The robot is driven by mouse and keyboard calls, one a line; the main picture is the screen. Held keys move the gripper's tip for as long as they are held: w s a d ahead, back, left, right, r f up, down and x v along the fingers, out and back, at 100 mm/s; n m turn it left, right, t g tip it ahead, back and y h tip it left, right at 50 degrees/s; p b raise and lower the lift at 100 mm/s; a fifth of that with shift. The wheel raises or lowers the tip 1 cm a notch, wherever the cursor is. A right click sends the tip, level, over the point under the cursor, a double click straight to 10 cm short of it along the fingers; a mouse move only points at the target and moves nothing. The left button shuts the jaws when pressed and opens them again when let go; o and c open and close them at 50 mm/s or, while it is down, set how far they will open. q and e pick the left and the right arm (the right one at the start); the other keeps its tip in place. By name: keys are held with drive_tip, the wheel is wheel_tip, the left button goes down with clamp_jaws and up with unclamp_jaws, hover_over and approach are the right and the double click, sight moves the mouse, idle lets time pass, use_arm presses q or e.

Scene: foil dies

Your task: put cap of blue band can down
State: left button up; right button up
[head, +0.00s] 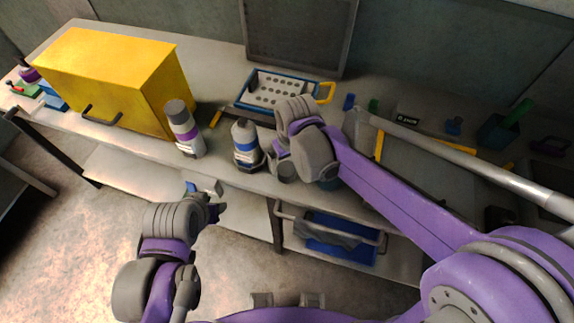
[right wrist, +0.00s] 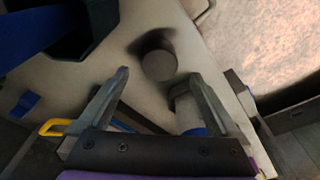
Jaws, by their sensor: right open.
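The blue band can (head: 246,146) stands upright near the front edge of the bench, with a grey top; part of it shows beside one finger in the right wrist view (right wrist: 188,112). A dark round cap (right wrist: 158,64) rests on the bench surface, between and just beyond the fingertips in the right wrist view. My right gripper (right wrist: 156,77) is open over the cap, its fingers apart on either side. In the head view my right gripper (head: 277,160) is right beside the can. My left gripper (head: 207,196) hangs in front of the bench edge; its jaws are unclear.
A purple band can (head: 186,134) with a grey cap stands to the left, near a yellow box (head: 110,75) with a handle. A blue-rimmed tray (head: 243,101) with a perforated plate lies behind. A blue bin (head: 342,249) sits on the lower shelf. The front bench edge is close.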

sight(290, 174)
use_arm(q)
drive_tip(key=shift+w+r, duration=0.15)
drive_tip(key=shift+r, duration=0.2)
use_arm(e)
wheel_tip(290, 174, up, 6)
drive_tip(key=shift+s+d, duration=0.2)
drive_tip(key=shift+s, duration=0.2)
